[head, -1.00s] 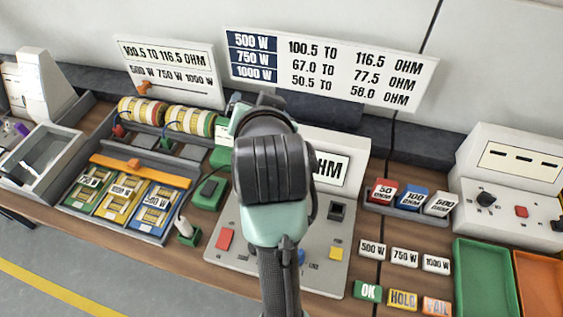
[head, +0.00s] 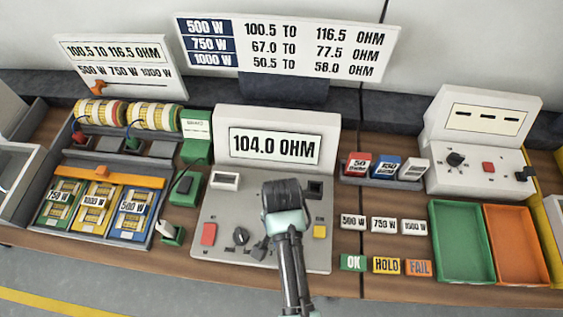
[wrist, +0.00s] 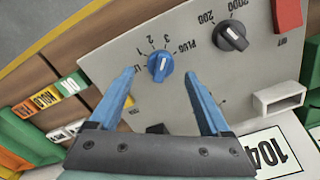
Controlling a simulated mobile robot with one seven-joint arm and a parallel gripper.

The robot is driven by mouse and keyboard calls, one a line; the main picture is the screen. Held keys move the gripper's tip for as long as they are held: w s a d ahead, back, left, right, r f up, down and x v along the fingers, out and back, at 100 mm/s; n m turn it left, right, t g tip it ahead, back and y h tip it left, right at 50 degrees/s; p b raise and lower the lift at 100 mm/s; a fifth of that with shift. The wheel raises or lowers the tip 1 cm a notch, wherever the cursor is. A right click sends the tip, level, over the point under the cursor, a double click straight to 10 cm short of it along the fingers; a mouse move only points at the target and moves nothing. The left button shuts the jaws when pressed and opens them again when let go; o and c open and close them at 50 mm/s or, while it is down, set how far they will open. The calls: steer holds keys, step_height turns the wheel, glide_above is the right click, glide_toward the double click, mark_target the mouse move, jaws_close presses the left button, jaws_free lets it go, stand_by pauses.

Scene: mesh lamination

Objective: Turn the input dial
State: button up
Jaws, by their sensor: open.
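A blue dial (wrist: 160,66) with a white pointer line shows on the grey meter panel in the wrist view, ringed by the marks 1, 2, 3 and PLUG. I take it for the input dial. My gripper (wrist: 160,78) is open, with one blue finger on each side of the dial in the picture. I cannot tell if the fingers touch it. In the head view my arm and gripper hide this dial. A second dial (wrist: 230,36), marked 200 and 2000, stands apart from it and also shows in the head view (head: 240,237). The meter display (head: 275,146) reads 104.0 OHM.
A red button (head: 209,234) and a yellow button (head: 320,231) sit on the panel. OHM blocks (head: 357,165) stand in a holder at right, above watt tags (head: 384,225) and OK, HOLD and FAIL tags (head: 386,265). Green (head: 436,240) and orange (head: 540,250) trays lie further right.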

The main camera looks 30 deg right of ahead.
steer(key=shift+f, duration=2.05)
jaws_close()
steer(key=shift+r, duration=0.1)
steer(key=n+p, duration=0.1)
steer(key=n, duration=0.2)
steer(key=shift+n+p, duration=0.3)
steer(key=shift+p, duration=0.05)
steer(key=shift+n+p, duration=0.55)
steer(key=shift+n, duration=1.45)
steer(key=shift+w, duration=0.1)
